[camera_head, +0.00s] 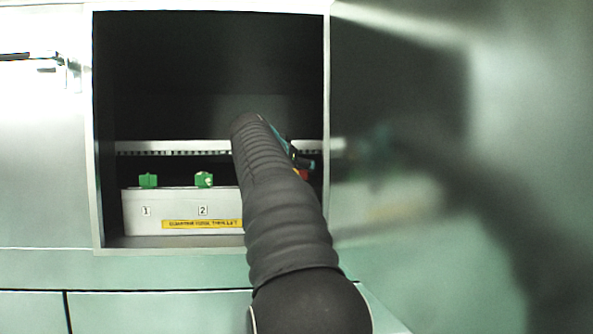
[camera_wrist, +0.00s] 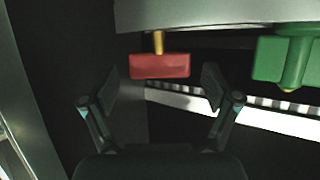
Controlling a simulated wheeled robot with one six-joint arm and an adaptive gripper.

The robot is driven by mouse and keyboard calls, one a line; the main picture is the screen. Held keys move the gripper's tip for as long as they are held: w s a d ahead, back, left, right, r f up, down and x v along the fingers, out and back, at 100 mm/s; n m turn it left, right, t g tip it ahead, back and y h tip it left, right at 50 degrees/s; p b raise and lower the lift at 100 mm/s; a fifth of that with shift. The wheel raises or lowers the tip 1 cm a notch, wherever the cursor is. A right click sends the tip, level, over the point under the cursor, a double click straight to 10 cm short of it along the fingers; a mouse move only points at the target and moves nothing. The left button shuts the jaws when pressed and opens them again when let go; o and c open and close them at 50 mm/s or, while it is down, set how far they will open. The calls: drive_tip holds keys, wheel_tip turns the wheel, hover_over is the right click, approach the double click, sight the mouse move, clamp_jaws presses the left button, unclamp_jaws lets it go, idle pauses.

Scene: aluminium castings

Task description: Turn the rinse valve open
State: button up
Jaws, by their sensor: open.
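A red valve handle (camera_wrist: 160,66) on a brass stem shows in the wrist view, between and just beyond my fingertips. A small red part (camera_head: 302,174) shows beside my arm in the head view. My gripper (camera_wrist: 160,84) is open, with one finger on each side of the red handle and nothing held; I cannot tell whether either finger touches it. A green handle (camera_wrist: 285,60) is right of my gripper in the wrist view. In the head view, two green handles (camera_head: 148,180) (camera_head: 204,180) stand on the white box (camera_head: 182,211), above labels 1 and 2. My arm hides the box's right part.
The box sits inside an open dark cabinet (camera_head: 97,130) with a pale frame. A slotted rail (camera_head: 170,147) runs behind it. A shiny panel (camera_head: 400,200) stands at the right. The upper cabinet space is empty. A yellow label (camera_head: 200,224) is on the box front.

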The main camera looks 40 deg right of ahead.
drive_tip(key=c, duration=1.1)
drive_tip(key=shift+c, duration=0.2)
drive_tip(key=shift+s+d+r+n+t+y+p, duration=0.1)
drive_tip(key=shift+s+n+t+y+p, duration=0.1)
drive_tip(key=shift+n+t+y, duration=0.45)
drive_tip(key=shift+s+d+n+t+y+p, duration=0.15)
drive_tip(key=shift+n+t+y, duration=0.2)
drive_tip(key=shift+n+t, duration=0.45)
drive_tip(key=shift+w+n+t+y+p, duration=0.1)
drive_tip(key=shift+n+t+y+p, duration=0.55)
drive_tip(key=shift+n, duration=0.2)
drive_tip(key=shift+n+t+y+p, duration=0.5)
drive_tip(key=shift+n+y+p, duration=0.1)
drive_tip(key=shift+n+y, duration=0.35)
drive_tip(key=shift+n, duration=0.05)
